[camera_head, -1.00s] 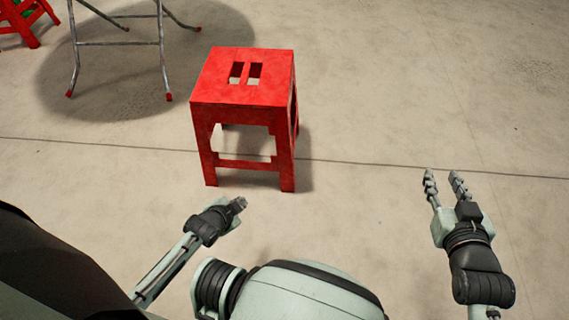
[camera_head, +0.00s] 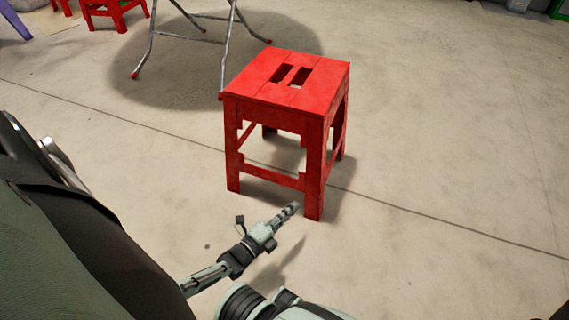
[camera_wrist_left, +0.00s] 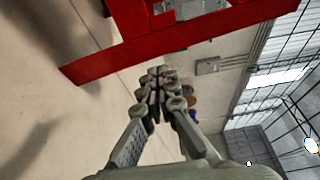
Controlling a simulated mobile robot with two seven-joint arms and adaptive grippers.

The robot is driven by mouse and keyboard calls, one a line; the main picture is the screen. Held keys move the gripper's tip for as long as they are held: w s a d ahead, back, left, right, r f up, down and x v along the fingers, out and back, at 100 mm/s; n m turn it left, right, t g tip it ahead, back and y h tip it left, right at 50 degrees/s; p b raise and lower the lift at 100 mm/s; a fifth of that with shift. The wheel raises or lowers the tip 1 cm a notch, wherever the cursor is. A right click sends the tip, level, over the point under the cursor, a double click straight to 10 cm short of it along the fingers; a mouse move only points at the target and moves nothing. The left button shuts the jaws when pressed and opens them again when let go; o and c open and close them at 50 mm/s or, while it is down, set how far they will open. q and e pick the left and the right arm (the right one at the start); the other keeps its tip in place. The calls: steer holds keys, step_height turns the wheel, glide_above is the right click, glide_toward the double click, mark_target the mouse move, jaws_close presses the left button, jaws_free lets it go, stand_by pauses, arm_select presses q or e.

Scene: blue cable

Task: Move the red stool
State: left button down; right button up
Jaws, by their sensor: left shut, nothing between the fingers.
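The red stool (camera_head: 293,85) stands upright on the floor, with two slots in its seat. My left gripper (camera_head: 291,210) is low in front of it, with its tips close to the near front leg. I cannot tell whether they touch the leg. In the left wrist view, the gripper's fingertips (camera_wrist_left: 157,84) are together with nothing between them. Part of the red stool (camera_wrist_left: 120,62) fills the top of that view, beyond the fingertips. My right gripper is not in view.
A metal folding frame (camera_head: 190,40) stands behind the stool to the left. Another red stool (camera_head: 117,12) is at the far upper left, near a purple leg (camera_head: 15,18). The concrete floor (camera_head: 450,120) to the right is clear.

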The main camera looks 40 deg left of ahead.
mark_target(308, 183)
arm_select(q)
steer(key=w+b, duration=0.1)
steer(key=w, duration=0.2)
steer(key=w+a+b, duration=0.1)
steer(key=w, duration=0.3)
steer(key=shift+a+f, duration=0.15)
steer(key=shift+w+a, duration=0.25)
steer(key=shift+w, duration=0.05)
